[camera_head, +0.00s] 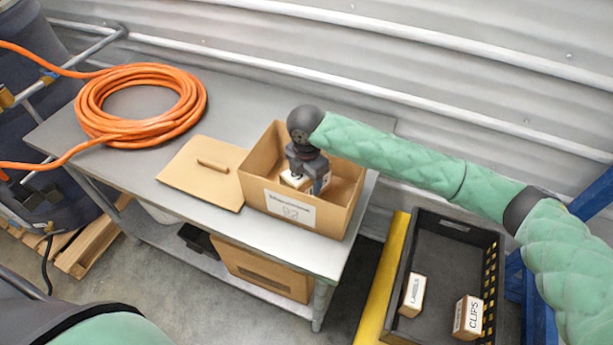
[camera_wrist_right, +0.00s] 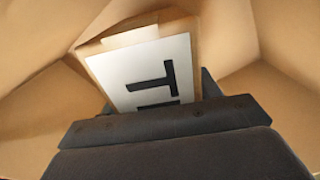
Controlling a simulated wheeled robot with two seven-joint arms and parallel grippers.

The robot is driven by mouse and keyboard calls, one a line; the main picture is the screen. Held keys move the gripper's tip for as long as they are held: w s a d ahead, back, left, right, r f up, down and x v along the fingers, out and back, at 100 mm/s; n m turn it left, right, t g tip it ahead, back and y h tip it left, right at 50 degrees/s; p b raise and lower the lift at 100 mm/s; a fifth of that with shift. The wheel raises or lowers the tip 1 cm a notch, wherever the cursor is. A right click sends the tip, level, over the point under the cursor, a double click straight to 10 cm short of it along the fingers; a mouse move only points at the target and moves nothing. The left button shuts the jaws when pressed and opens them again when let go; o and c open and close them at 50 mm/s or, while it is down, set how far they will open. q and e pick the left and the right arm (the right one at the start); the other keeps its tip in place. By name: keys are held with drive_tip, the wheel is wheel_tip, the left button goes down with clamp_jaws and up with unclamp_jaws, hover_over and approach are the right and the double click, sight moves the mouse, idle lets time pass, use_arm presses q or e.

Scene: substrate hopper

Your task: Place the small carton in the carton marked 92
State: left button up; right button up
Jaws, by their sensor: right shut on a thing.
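The open carton marked 92 (camera_head: 328,222) stands on the metal table, its white label on the front side. My right gripper (camera_head: 307,180) reaches down into it from above. It is shut on a small carton (camera_head: 291,180), which sits inside the walls of the big carton. In the right wrist view the small carton (camera_wrist_right: 135,65) shows a white label with a black T, tilted in the fingers, with the brown carton walls (camera_wrist_right: 275,90) around it. I cannot tell whether it touches the bottom. My left gripper is out of view.
A flat cardboard lid (camera_head: 200,183) with a handle lies left of the carton. An orange hose coil (camera_head: 188,115) is at the table's left. A dark crate (camera_head: 440,260) at the right holds two small cartons, one marked CLIPS (camera_head: 468,318). A corrugated wall stands behind.

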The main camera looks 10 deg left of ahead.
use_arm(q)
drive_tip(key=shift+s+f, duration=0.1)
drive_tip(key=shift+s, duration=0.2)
use_arm(e)
drive_tip(key=shift+f, duration=0.35)
drive_tip(key=o, duration=1.1)
drive_tip(key=shift+f, duration=0.1)
